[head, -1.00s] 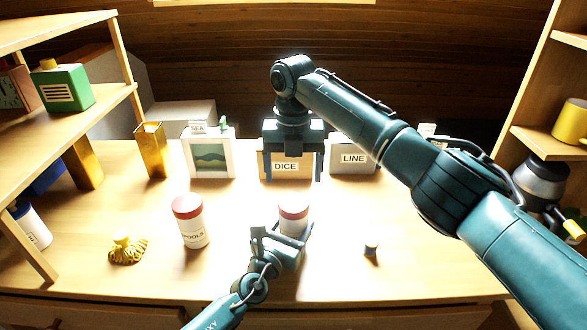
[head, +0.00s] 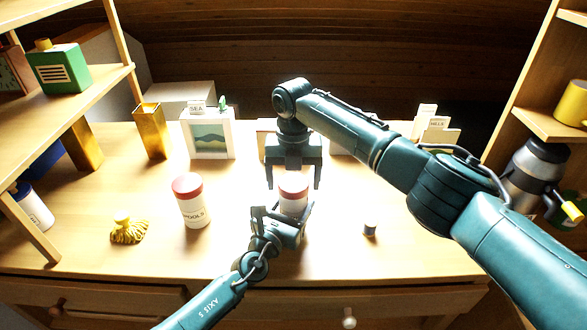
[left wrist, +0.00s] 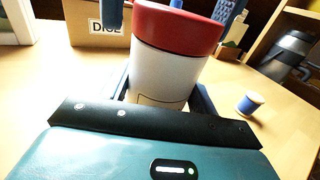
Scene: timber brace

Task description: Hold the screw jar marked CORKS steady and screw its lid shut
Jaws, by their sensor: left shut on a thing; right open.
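A white screw jar (head: 293,207) with a red lid (head: 293,182) stands upright on the bench. My left gripper (head: 284,222) is shut around its body, which also shows in the left wrist view (left wrist: 163,75). The lid (left wrist: 178,28) sits on top of the jar; I cannot tell how tight it is. The jar's label is mostly hidden and its word cannot be read. My right gripper (head: 293,186) is open, pointing down, with its fingers to either side of the lid. In the left wrist view those fingers show left and right of the lid, apart from it.
A similar jar marked SPOOLS (head: 191,205) stands to the left, beside a yellow tasselled thing (head: 127,230). A small blue-and-white spool (head: 370,229) stands to the right. The DICE box (left wrist: 100,26) is behind.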

